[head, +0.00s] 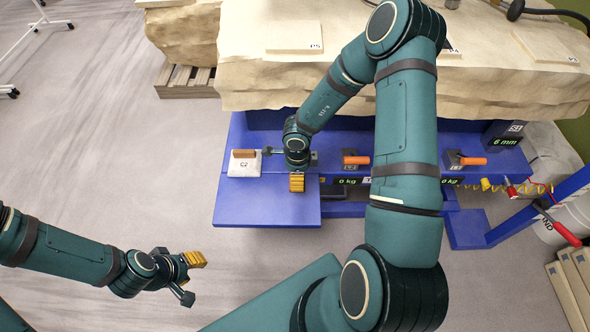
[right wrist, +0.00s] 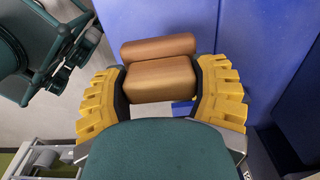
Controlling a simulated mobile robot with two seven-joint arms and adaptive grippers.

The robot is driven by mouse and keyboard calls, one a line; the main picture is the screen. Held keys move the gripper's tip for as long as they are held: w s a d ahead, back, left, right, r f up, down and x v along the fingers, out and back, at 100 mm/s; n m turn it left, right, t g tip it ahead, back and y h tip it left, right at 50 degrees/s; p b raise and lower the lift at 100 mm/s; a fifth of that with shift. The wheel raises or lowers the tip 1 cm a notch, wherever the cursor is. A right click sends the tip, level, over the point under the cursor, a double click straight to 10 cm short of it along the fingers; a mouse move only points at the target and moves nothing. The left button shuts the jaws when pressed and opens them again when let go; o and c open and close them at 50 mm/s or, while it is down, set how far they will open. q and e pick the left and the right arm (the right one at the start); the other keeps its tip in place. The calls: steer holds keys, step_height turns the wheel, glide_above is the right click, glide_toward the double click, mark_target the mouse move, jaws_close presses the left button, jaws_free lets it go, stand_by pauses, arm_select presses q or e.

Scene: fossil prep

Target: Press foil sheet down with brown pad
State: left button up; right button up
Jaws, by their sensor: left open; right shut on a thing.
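My right gripper (right wrist: 162,85) is shut on a brown block-shaped pad (right wrist: 160,80), one ribbed yellow finger on each side. A brown rounded piece (right wrist: 158,48) lies along its far edge; I cannot tell if they are joined. In the head view the right gripper (head: 297,182) is over the blue bench and hides what it holds. A light square marked C2 (head: 243,168) lies on the bench to its left, with a brown piece (head: 243,153) at its back edge. I cannot make out a foil sheet for certain. My left gripper (head: 194,260) is open and empty, over the floor.
The blue bench (head: 265,208) has free room in front. Two orange-handled tools (head: 356,160) (head: 473,161) sit to the right of the right gripper. Large pale rock blocks (head: 270,80) stand behind. A red-handled tool (head: 557,223) is at far right.

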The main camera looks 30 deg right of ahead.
steer(key=shift+r, duration=0.1)
steer(key=a+r+n, duration=0.4)
steer(key=r+n, duration=0.2)
steer(key=n, duration=0.6)
steer(key=a+r+n, duration=0.5)
steer(key=r+n, duration=0.2)
steer(key=n, duration=0.5)
steer(key=shift+s+a+r, duration=0.15)
steer(key=shift+a+r, duration=0.05)
steer(key=shift+r, duration=0.05)
steer(key=shift+d, duration=0.1)
